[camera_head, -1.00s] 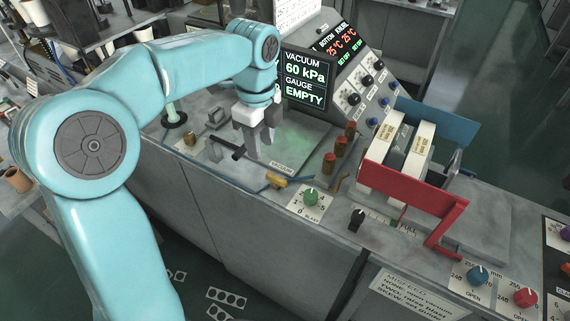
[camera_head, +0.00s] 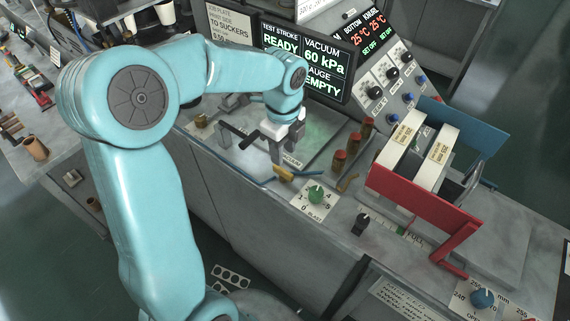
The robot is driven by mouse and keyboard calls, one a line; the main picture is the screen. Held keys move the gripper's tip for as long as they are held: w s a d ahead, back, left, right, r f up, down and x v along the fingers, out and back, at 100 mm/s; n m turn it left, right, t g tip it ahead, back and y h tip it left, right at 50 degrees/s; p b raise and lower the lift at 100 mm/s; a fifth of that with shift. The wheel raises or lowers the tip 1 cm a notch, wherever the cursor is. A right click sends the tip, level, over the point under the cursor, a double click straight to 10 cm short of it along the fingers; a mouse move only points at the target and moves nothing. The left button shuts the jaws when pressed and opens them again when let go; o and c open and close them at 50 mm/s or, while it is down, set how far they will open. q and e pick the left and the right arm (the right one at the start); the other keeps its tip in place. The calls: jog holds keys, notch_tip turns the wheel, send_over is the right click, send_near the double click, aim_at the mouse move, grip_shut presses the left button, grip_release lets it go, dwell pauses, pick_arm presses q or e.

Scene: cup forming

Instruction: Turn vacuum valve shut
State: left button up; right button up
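The fingertips partly overlap the bench plate behind. The display (camera_head: 323,60) reads VACUUM 60 kPa and GAUGE EMPTY. My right gripper is out of view.
A black-handled lever (camera_head: 237,138) stands left of the gripper. A green BLAST knob (camera_head: 316,194) and red-topped posts (camera_head: 339,160) are to the right. Further right, a red plate (camera_head: 422,204) and a blue plate (camera_head: 462,130) flank white blocks. A black knob (camera_head: 361,223) sits at the front.

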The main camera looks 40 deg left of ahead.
aim_at(283, 170)
pick_arm(q)
jog(key=f, duration=0.6)
jog(key=shift+s+d, duration=0.1)
jog(key=shift+s, duration=0.1)
jog(key=shift+w+f, duration=0.15)
jog(key=shift+f, duration=0.4)
jog(key=shift+r, duration=0.15)
jog(key=shift+c, duration=0.6)
grip_shut()
